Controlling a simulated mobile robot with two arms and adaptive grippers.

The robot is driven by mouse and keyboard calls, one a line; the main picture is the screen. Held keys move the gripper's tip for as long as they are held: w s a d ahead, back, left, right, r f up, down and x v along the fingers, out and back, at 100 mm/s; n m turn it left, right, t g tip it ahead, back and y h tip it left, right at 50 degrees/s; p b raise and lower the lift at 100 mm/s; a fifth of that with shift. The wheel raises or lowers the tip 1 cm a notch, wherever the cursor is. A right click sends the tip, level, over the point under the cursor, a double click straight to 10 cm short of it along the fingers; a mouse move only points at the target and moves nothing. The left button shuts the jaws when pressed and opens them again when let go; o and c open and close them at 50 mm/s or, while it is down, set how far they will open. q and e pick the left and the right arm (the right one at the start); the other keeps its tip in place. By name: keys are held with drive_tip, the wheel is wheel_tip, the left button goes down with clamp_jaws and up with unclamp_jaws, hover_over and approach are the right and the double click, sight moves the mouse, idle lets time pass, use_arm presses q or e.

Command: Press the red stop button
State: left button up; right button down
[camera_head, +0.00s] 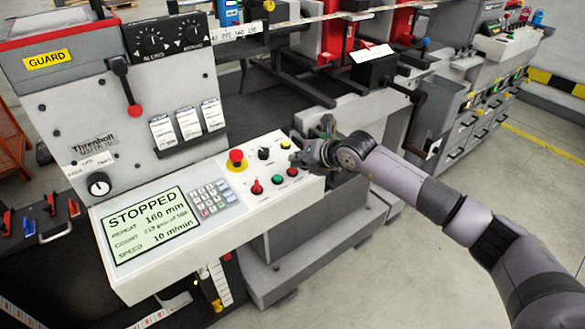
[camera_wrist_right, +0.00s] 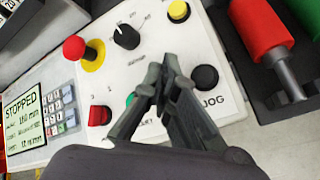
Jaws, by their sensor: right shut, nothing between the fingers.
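The white control panel (camera_head: 220,205) carries a flat red button (camera_head: 257,187) in its lower row, left of a green button (camera_head: 277,180). In the right wrist view the red button (camera_wrist_right: 99,115) is unobstructed. A red mushroom button (camera_head: 236,157) on a yellow base is above it, also clear in the wrist view (camera_wrist_right: 75,48). My right gripper (camera_head: 303,150) is shut and empty over the panel's right end. In the wrist view its fingertips (camera_wrist_right: 163,70) are right of the red button, partly covering the green one (camera_wrist_right: 131,99). My left gripper is not in view.
The display (camera_head: 150,225) reads STOPPED, beside a keypad (camera_head: 210,197). A black knob (camera_head: 264,153), a yellow button (camera_wrist_right: 178,11) and a black button (camera_wrist_right: 205,78) marked JOG are close to the gripper. Red and green cylindrical parts (camera_wrist_right: 258,27) lie right of the panel.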

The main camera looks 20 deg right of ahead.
sight(298, 176)
drive_tip(key=shift+r, duration=0.25)
drive_tip(key=r+p, duration=0.2)
drive_tip(key=r, duration=0.2)
drive_tip(key=shift+s+d+r+p, duration=0.15)
drive_tip(key=shift+s+r+p, duration=0.25)
idle(0.7)
